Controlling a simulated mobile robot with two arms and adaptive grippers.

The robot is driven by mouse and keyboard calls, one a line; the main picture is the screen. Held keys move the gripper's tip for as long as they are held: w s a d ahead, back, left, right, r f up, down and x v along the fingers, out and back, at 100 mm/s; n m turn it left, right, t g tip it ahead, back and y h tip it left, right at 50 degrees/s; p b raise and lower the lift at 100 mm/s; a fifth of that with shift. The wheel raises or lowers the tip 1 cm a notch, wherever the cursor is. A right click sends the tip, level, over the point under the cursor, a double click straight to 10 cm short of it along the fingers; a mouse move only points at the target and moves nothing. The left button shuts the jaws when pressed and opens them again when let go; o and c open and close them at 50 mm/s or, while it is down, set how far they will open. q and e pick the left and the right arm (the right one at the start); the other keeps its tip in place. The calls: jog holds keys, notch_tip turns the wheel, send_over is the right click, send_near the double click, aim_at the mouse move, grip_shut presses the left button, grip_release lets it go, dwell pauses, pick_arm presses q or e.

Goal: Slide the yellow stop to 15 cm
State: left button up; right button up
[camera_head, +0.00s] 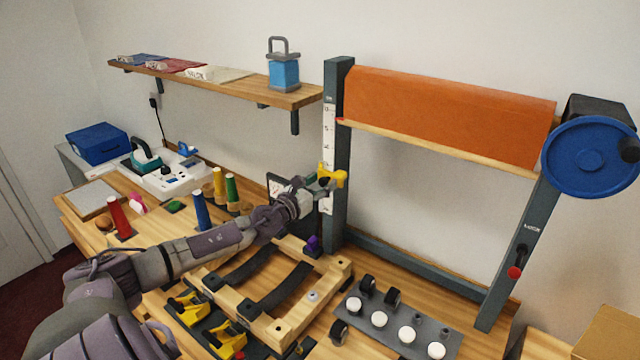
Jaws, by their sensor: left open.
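The yellow stop (338,178) sits on the white vertical scale (329,130) on the left dark post (341,110) of the frame. It is well below the top of the scale, but the marks beside it are too small or hidden to read. My left gripper (322,186) is open, with its fingers at the stop's left side, partly overlapping it in the picture. I cannot tell whether they touch it. My right gripper is out of view.
An orange cloth (450,110) hangs between the posts, with a blue wheel (590,158) at right. A wooden frame (335,272) and a grey plate with white knobs (395,330) lie below. A shelf (220,83) is above left; coloured spools (201,210) stand behind my arm.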

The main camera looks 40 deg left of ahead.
pick_arm(q)
jog(key=shift+s+f, duration=0.15)
jog(key=shift+s, duration=0.4)
jog(key=s+d, duration=0.1)
jog(key=s, duration=1)
jog(key=shift+d, duration=0.2)
